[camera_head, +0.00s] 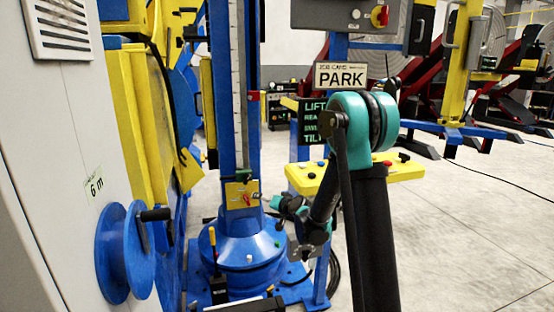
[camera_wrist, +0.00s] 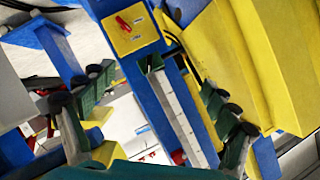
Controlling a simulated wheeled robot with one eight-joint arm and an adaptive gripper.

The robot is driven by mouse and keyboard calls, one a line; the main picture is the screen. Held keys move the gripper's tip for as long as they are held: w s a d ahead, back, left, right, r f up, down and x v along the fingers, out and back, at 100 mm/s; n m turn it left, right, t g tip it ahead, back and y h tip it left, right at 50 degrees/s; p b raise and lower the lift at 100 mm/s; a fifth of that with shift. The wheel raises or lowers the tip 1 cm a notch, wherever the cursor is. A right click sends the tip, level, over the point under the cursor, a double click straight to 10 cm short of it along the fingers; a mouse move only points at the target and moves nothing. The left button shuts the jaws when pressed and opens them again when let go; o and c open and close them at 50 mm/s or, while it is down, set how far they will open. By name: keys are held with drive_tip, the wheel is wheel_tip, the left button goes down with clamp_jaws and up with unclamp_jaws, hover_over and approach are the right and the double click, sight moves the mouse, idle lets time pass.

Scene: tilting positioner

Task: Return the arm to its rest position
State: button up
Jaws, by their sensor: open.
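My arm reaches down in front of me in the head view, with its teal elbow raised and its forearm pointing down. My gripper (camera_head: 278,203) is small there, close to the blue column (camera_head: 222,90); the gap to it is hard to judge. In the wrist view my gripper (camera_wrist: 155,118) shows its two dark, green-padded fingers spread wide apart with nothing held between them. A yellow plate with a red switch (camera_wrist: 130,28) lies beyond the fingers in the wrist view. The same yellow plate (camera_head: 242,195) is on the blue column in the head view.
A yellow control box (camera_head: 320,178) with several buttons stands behind my arm, under a card reading PARK (camera_head: 341,76). A grey cabinet with a blue handwheel (camera_head: 112,250) is at the left. Yellow-blue machinery (camera_head: 135,120) stands behind it. Open floor (camera_head: 460,220) lies at the right.

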drive_tip(key=s+d+f+g+h, duration=0.2)
drive_tip(key=s+d, duration=0.6)
drive_tip(key=s, duration=0.5)
drive_tip(key=s+d+f+g+h, duration=0.3)
drive_tip(key=s+d, duration=0.4)
drive_tip(key=s, duration=0.6)
drive_tip(key=s+d+f+n+g+h, duration=0.1)
drive_tip(key=s+d+f+g+h, duration=0.1)
drive_tip(key=s+d, duration=0.6)
drive_tip(key=s+h, duration=0.1)
drive_tip(key=s, duration=0.4)
drive_tip(key=shift+d+f+g, duration=0.2)
drive_tip(key=shift+d+g, duration=0.1)
drive_tip(key=shift+d, duration=0.05)
